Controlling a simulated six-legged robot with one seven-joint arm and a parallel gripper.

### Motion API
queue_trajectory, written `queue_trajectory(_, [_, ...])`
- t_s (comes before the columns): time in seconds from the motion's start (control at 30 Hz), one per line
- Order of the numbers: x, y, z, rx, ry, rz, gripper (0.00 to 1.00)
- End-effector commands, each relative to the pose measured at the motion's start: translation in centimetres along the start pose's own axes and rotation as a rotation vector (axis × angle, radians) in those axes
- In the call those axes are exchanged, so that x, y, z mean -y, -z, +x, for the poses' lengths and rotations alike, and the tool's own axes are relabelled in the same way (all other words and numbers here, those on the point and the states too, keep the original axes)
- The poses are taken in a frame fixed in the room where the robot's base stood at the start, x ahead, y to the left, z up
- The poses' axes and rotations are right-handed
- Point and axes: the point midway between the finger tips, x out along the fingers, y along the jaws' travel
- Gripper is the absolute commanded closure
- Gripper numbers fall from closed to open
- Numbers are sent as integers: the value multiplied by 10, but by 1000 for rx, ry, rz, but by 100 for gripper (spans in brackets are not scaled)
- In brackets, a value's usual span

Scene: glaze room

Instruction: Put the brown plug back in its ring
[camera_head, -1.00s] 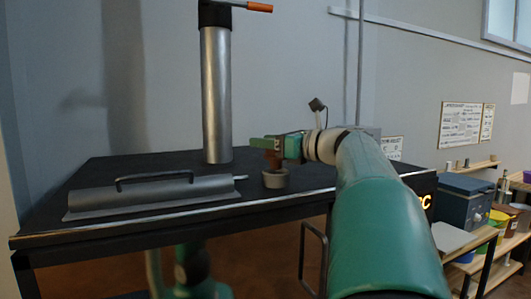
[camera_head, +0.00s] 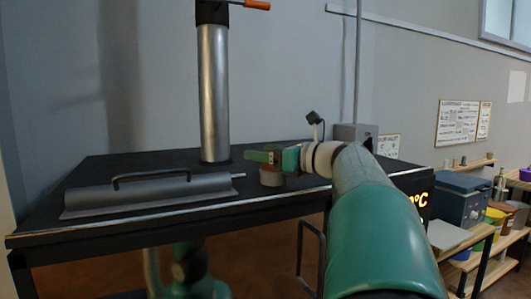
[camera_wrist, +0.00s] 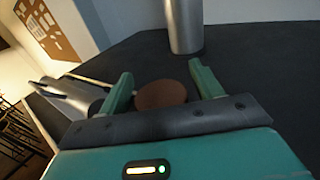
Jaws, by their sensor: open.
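The brown plug (camera_wrist: 160,95) shows as a round brown disc between my finger bases in the wrist view. My gripper (camera_head: 262,156) is open, with its green fingers on either side of the disc and a gap beside each.
A tall metal cylinder (camera_head: 214,95) stands on the black table (camera_head: 140,168) behind my gripper. A grey curved cover with a handle (camera_head: 150,195) lies to the left. A blue box (camera_head: 460,203) and shelves with tubs are at the right.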

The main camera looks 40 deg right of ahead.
Motion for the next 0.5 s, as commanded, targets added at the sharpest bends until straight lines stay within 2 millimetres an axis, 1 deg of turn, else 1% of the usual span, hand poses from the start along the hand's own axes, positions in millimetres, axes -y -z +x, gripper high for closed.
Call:
queue_trajectory(0.17, [0,-7,0,0,0,-2,35])
queue_trajectory(0.27, [0,-6,-14,0,2,-1,35])
queue_trajectory(0.37, [0,-6,-34,0,3,0,35])
queue_trajectory(0.5, [0,-6,-66,0,3,-1,35])
